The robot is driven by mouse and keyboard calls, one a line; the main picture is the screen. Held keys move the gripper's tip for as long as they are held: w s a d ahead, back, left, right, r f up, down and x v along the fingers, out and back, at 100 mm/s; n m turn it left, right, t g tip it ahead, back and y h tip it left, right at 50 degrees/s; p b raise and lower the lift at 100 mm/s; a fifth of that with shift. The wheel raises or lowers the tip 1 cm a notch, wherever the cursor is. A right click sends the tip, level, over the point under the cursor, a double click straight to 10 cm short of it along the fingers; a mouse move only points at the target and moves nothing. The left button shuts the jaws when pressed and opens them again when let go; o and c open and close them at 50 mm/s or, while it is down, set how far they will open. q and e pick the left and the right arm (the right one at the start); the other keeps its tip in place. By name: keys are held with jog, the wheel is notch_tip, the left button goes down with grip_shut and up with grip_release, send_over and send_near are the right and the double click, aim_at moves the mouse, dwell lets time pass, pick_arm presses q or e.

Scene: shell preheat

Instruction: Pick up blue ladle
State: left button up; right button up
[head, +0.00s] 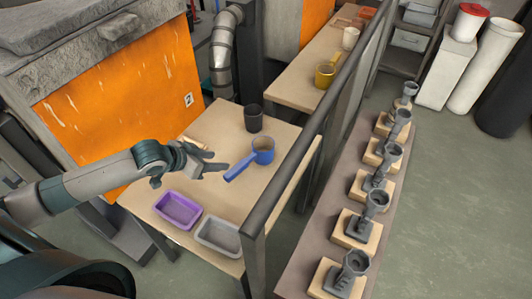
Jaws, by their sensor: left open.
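The blue ladle (263,151) stands on the wooden table (219,119), near its right side. It has a round cup and a straight handle (241,166) that points down and left. My left gripper (222,161) is open and empty, with its fingers just left of the ladle's handle and cup. The fingers look apart from the ladle, though their height above the table is hard to judge. My right gripper is not in view.
A dark cup (253,118) stands behind the ladle. A purple tray (177,209) and a grey tray (218,236) lie at the table's front. A dark metal rail (290,172) runs along the right. An orange furnace panel (120,110) stands at the left.

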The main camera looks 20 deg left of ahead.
pick_arm(q)
jog(key=shift+s+a, duration=0.1)
jog(key=shift+s, duration=0.05)
jog(key=p, duration=0.2)
send_near(241, 163)
jog(key=x, duration=0.6)
jog(key=shift+w, duration=0.3)
jog(key=shift+d, duration=0.2)
jog(key=shift+w+d+f+p, duration=0.15)
jog(key=shift+w+f+p, duration=0.2)
jog(key=shift+p, duration=0.1)
jog(key=shift+p+x, duration=0.45)
jog(key=shift+x, duration=1.65)
jog(key=shift+s+f, duration=0.2)
